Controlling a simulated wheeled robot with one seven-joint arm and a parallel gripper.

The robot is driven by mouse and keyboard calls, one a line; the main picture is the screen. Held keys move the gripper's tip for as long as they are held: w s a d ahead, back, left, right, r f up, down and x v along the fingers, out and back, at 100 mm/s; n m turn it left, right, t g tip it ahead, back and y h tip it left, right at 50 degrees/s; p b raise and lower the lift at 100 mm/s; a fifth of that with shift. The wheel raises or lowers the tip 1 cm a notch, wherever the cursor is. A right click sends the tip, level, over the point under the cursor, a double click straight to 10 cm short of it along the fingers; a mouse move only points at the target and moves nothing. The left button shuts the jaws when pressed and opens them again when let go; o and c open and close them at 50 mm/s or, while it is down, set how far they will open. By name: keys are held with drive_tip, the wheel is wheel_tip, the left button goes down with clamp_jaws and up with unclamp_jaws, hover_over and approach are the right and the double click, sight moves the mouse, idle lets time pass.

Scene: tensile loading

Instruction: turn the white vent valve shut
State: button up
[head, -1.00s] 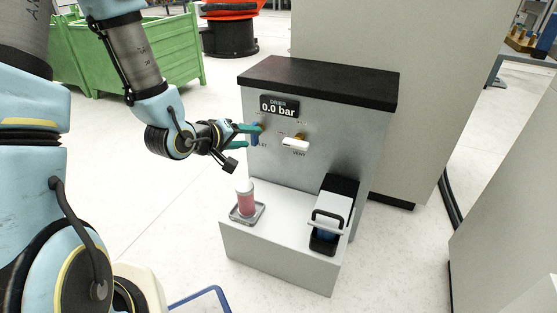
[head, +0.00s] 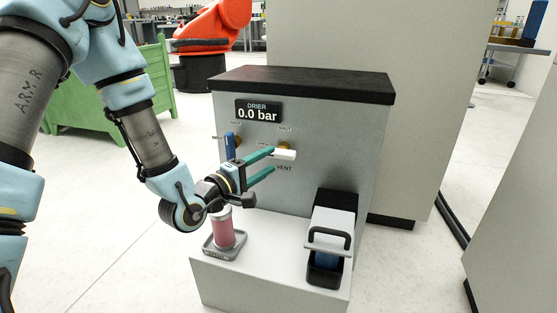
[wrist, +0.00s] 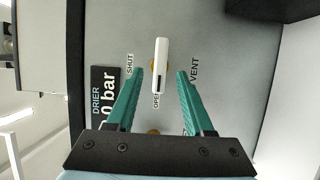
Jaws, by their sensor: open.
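The white vent valve handle (head: 286,155) is on the front panel of the drier cabinet (head: 360,130), on a brass stem. It lies horizontal, with SHUT printed above it and VENT below. In the wrist view the handle (wrist: 161,62) stands lengthwise between the fingertips, one end near the OPEN label. My gripper (head: 273,159) has its teal fingers open, one above and one below the handle. In the wrist view both fingers of my gripper (wrist: 160,74) show a gap to the handle. How far the tips reach along its depth is unclear.
A blue valve handle (head: 230,146) stands upright to the left. The display (head: 258,111) reads 0.0 bar. Below my gripper, a pink container with a white lid (head: 223,232) stands on a small tray. A black and white device with a handle (head: 331,235) stands to the right on the ledge.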

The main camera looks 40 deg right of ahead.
sight(276, 156)
drive_tip(key=shift+w+d+b, duration=0.25)
drive_tip(key=shift+d+b, duration=0.1)
drive_tip(key=shift+d, duration=1)
drive_tip(key=shift+w+d+b, duration=0.2)
drive_tip(key=shift+d+b, duration=0.15)
drive_tip(key=shift+d, duration=0.95)
drive_tip(key=shift+c, duration=0.4)
clamp_jaws()
